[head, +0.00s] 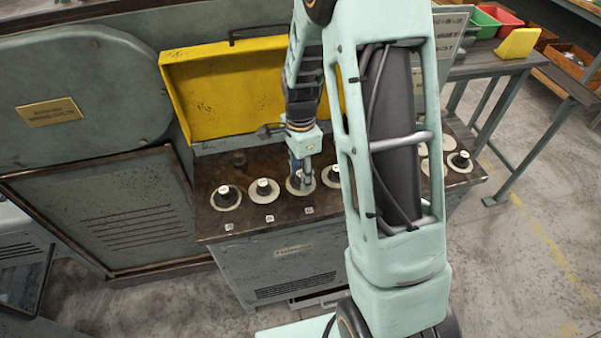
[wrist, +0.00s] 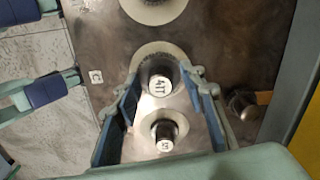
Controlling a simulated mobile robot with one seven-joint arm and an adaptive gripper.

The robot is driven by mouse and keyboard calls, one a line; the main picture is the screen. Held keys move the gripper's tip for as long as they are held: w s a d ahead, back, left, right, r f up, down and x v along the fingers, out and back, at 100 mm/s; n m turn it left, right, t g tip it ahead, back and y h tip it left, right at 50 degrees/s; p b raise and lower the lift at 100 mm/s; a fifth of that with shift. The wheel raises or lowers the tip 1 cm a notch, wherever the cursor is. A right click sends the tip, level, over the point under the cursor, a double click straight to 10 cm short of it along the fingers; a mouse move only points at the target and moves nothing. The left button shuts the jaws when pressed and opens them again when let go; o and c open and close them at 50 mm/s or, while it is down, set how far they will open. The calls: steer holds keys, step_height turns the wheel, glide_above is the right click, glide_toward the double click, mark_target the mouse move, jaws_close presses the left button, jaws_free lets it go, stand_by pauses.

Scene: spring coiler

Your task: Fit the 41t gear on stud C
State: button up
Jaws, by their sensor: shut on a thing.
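The 41t gear (wrist: 160,86) shows in the wrist view as a dark-rimmed hub with a white top marked 41T. My gripper (wrist: 163,78) is shut on it, one finger on each side. The gear is over a pale disc (wrist: 150,50), level with a small tag reading C (wrist: 97,77). Stud C itself is hidden under the gear; I cannot tell if the gear sits fully down. In the head view my gripper (head: 300,182) points down at the third pale disc from the left, behind the third tag (head: 309,210).
Other dark hubs on pale discs stand in the row on the brown bench top, two to the left (head: 226,196) (head: 264,188) and more to the right (head: 459,160). Another hub (wrist: 165,134) shows close between my fingers. A raised yellow cover (head: 225,90) stands behind.

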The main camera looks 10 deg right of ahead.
steer(key=shift+f, duration=0.25)
steer(key=o, duration=1.5)
step_height(320, 180, up, 25)
steer(key=p, duration=1)
